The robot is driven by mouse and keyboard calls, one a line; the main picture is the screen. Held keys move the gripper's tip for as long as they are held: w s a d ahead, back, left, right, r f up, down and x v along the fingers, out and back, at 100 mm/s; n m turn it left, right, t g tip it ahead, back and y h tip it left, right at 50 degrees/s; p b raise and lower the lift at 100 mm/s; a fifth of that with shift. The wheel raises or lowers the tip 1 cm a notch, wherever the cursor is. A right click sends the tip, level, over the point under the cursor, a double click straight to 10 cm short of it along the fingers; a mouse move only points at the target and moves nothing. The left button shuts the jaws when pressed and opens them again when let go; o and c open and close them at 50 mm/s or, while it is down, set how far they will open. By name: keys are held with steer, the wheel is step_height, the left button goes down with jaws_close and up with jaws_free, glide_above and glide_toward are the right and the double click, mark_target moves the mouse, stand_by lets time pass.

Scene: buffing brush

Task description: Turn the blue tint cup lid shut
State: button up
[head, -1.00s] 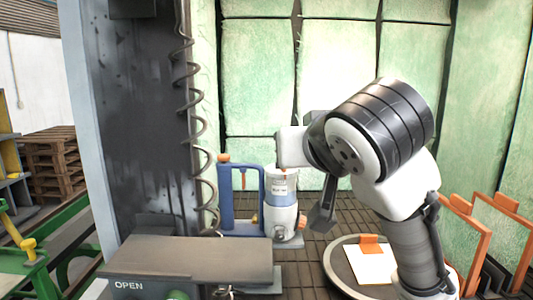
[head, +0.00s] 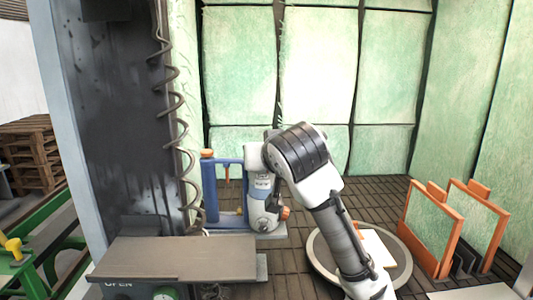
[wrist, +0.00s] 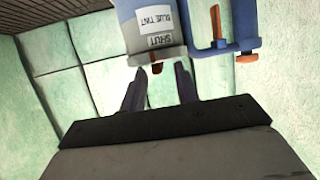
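The blue tint cup (head: 263,186) is a pale grey-blue vessel on the stand at the middle of the head view, partly covered by my arm. In the wrist view the cup (wrist: 150,28) appears upside down at the top, with "BLUE TINT" and "SHUT" labels. A small red tab (wrist: 156,68) shows at the cup's near end. My gripper (wrist: 159,73) is open, its two dark fingertips on either side of the red tab with gaps visible. I cannot tell whether either finger touches the cup. The fingers are hidden in the head view.
A blue upright frame with an orange knob (head: 208,154) stands just left of the cup. A brown-grey panel (head: 175,258) lies in front. A round tray (head: 400,272) and orange-framed panels (head: 432,229) are at right. Green padded walls close off the back.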

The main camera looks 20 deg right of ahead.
steer(key=shift+c, duration=0.3)
jaws_close()
steer(key=shift+w+a+m+h+b, duration=0.15)
steer(key=shift+m+h+b, duration=0.1)
steer(key=shift+m+h, duration=0.2)
steer(key=shift+s+a+m+h+b, duration=0.1)
steer(key=shift+a+m+h+b, duration=0.1)
steer(key=shift+m+h, duration=0.25)
steer(key=shift+m+g+h, duration=0.4)
steer(key=shift+m+h, duration=0.4)
steer(key=shift+h, duration=0.3)
steer(key=shift+o, duration=0.3)
jaws_free()
